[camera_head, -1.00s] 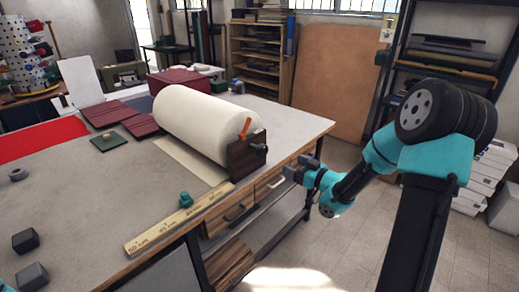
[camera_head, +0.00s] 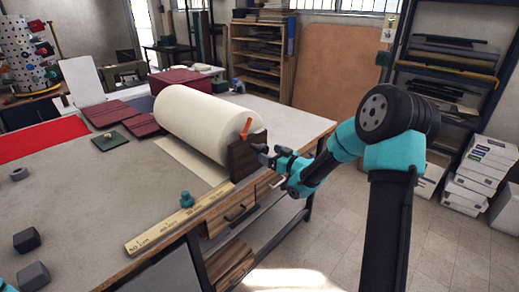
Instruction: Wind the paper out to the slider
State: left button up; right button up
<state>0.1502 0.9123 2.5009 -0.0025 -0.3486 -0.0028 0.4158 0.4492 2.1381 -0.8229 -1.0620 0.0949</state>
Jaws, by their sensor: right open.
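The big cream paper roll (camera_head: 205,120) lies on the table with a dark wooden end bracket (camera_head: 246,157) and an orange lever (camera_head: 246,127) at its near right end. A flat strip of paper (camera_head: 193,161) shows on the table along its front. The teal slider (camera_head: 186,199) sits on the wooden ruler (camera_head: 165,229), apart from the paper. My right gripper (camera_head: 265,156) is open beside the bracket's outer face, at the dark crank handle, which it largely hides. I cannot tell whether they touch. My left gripper is not in view; only a teal bit shows at the lower left corner.
Dark grey blocks (camera_head: 27,240) and a small grey ring (camera_head: 19,174) lie at the left. Maroon books (camera_head: 101,114) and a green piece (camera_head: 109,141) lie behind. Drawers with handles (camera_head: 238,212) are under the table's right edge. The table's middle is clear.

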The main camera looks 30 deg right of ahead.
aim_at(265, 151)
jog(key=x, duration=0.6)
jog(key=shift+w+a, duration=0.1)
jog(key=c, duration=1.2)
jog(key=shift+c, duration=0.2)
